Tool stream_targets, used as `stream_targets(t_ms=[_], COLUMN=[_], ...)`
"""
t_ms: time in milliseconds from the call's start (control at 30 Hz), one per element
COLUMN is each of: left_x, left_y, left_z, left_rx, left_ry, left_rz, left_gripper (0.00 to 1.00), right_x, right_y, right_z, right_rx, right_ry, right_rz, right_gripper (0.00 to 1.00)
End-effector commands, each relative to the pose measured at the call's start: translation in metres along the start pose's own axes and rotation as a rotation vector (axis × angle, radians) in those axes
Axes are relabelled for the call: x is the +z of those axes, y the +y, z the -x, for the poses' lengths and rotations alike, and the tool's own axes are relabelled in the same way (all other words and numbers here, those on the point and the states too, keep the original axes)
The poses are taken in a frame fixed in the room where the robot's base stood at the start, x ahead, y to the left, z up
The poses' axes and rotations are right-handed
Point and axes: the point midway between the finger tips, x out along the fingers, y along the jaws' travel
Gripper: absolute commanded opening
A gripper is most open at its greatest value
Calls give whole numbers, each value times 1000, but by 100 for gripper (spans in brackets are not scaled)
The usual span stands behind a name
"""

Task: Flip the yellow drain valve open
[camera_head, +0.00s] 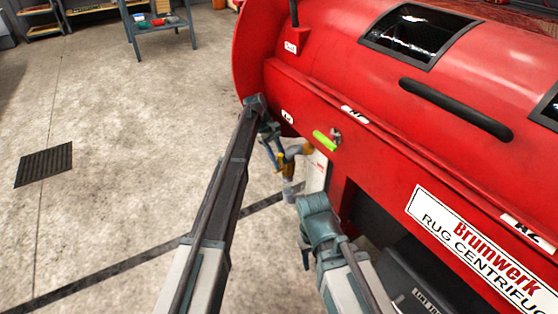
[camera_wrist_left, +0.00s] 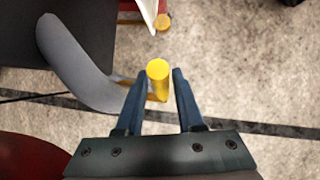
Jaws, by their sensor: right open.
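The yellow drain valve handle (camera_wrist_left: 158,72) is a short yellow bar in the left wrist view, between the two fingers of my left gripper (camera_wrist_left: 159,82). A gap shows on each side, so the fingers are around it and not closed on it.
The red rug centrifuge (camera_head: 370,130) fills the right side, with a green lever (camera_head: 324,140) on its front. A grey curved pipe (camera_wrist_left: 75,70) runs close left of the valve in the wrist view. A floor grate (camera_head: 44,165) lies left; the concrete floor there is clear.

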Motion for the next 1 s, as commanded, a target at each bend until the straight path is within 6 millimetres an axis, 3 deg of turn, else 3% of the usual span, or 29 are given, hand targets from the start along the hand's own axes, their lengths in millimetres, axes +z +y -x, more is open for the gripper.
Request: stream_targets(t_ms=[200, 467, 500, 567, 600, 800, 1000], left_x=[15, 60, 67, 77, 84, 115, 127], left_y=[2, -45, -52, -62, -69, -95, -105], left_z=[28, 6, 4, 0, -2, -13, -18], left_rx=[0, -3, -5, -6, -5, -3, -1], left_ry=[0, -1, -1, -1, -1, 0, 0], left_rz=[0, 2, 2, 3, 4, 1, 1], left_gripper=[37, 37, 38, 51, 37, 37, 37], right_x=[2, 2, 2, 2, 2, 2, 2], right_y=[3, 3, 3, 3, 3, 4, 4], right_z=[32, 31, 32, 34, 35, 38, 40], right_rx=[0, 0, 0, 0, 0, 0, 0], right_ry=[-2, -2, -2, -2, -2, -2, -2], right_rz=[0, 0, 1, 1, 1, 2, 3], right_gripper=[50, 50, 50, 50, 50, 50, 50])
